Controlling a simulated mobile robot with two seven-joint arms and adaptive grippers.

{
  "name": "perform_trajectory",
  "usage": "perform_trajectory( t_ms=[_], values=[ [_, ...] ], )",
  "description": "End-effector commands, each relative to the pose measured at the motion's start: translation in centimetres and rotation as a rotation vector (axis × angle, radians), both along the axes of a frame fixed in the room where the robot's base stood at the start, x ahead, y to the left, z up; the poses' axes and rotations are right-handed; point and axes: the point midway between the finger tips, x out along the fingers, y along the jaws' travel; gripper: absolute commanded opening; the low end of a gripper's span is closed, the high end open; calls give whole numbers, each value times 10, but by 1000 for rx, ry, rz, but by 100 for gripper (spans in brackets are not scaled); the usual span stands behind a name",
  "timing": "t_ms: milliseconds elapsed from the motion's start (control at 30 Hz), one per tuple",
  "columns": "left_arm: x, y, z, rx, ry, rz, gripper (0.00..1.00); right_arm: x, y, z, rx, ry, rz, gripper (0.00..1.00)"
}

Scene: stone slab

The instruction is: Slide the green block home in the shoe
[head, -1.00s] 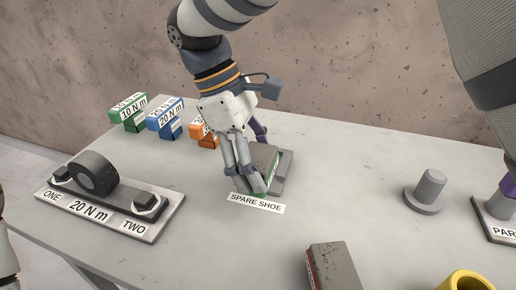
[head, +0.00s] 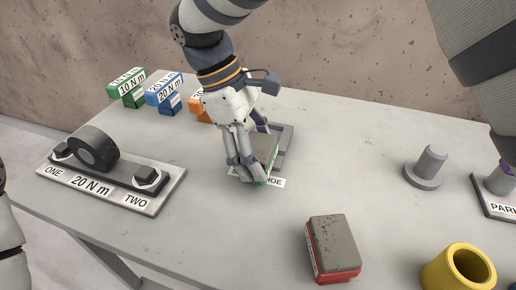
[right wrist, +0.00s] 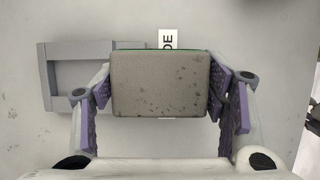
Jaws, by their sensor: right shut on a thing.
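My right gripper (head: 255,168) is shut on the green block (head: 263,147), which has a speckled grey top and a green lower edge. In the right wrist view the block (right wrist: 160,84) sits between the two purple-padded fingers. The grey spare shoe (head: 284,140) lies just behind and right of the block in the head view. In the right wrist view the shoe (right wrist: 47,82) is left of the block, its recess looks empty and the block hides its near end. Whether the block touches the shoe or table cannot be told. My left gripper is out of view.
A red block (head: 334,245) with a grey top lies in front, near a yellow cup (head: 459,268). A grey post (head: 429,165) stands right. A "20 N m" plate (head: 110,182) is at left, with labelled green, blue and orange blocks (head: 132,87) behind.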

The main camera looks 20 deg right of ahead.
Motion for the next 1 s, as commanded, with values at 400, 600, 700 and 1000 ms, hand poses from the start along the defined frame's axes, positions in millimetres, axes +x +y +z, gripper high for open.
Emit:
perform_trajectory(
  t_ms=[400, 600, 700, 1000],
  values=[
    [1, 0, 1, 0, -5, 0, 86, 0, 0, 1, 0, -2, 0, 28],
    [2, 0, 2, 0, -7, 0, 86, 0, 0, -2, 0, -2, 0, 28],
    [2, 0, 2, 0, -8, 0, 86, 0, 0, -4, 0, -2, 0, 28],
    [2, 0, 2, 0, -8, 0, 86, 0, 0, -5, 0, -2, 0, 28]
  ],
)
